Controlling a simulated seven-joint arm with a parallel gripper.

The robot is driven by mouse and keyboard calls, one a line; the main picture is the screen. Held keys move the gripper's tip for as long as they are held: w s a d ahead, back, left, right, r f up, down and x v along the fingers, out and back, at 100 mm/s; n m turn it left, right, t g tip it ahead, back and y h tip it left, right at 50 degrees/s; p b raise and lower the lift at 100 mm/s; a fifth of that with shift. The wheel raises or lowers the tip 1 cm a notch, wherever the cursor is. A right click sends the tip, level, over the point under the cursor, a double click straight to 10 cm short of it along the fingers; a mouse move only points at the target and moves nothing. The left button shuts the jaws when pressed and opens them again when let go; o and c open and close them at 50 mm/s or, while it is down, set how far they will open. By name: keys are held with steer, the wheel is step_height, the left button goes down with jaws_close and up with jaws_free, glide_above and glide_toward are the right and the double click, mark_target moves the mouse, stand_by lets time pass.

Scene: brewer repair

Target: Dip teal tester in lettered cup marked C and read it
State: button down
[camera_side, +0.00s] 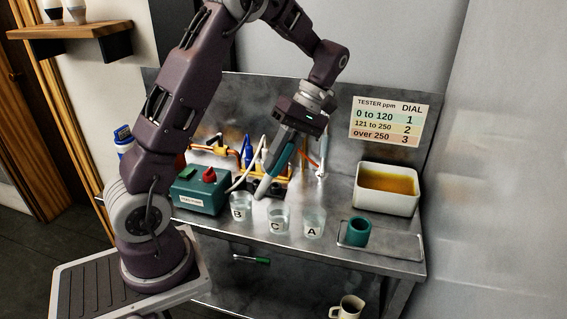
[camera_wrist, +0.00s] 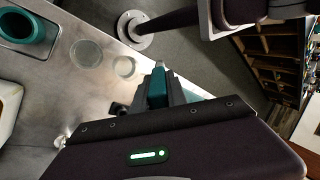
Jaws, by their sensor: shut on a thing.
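My gripper (camera_side: 283,148) is shut on the teal tester (camera_side: 265,184), which points down and to the left at a tilt. The tester also shows between my fingers in the wrist view (camera_wrist: 158,88). Its lower tip is above the row of clear cups, near the gap between cup B (camera_side: 240,207) and cup C (camera_side: 278,219); it looks clear of the liquid. Cup A (camera_side: 314,224) stands to the right of cup C. In the wrist view two round cups show left of the tester, their letters not visible. No reading on the tester can be made out.
A teal mug (camera_side: 357,232) stands on a tray at the right. Behind it is a white tub (camera_side: 386,190) of amber liquid. A green box (camera_side: 200,193) with a red knob stands left. A wall chart (camera_side: 391,121) pairs ppm ranges with dial numbers.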

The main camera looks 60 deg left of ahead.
stand_by(0.4)
steer(key=t, duration=0.3)
steer(key=shift+s+r, duration=0.15)
steer(key=t, duration=0.3)
steer(key=shift+w, duration=0.2)
steer(key=shift+w, duration=0.1)
steer(key=w+d+r, duration=0.2)
steer(key=w+d, duration=1.1)
steer(key=w, duration=0.1)
step_height(320, 180, down, 10)
steer(key=shift+w, duration=0.15)
steer(key=shift+f, duration=0.45)
stand_by(0.3)
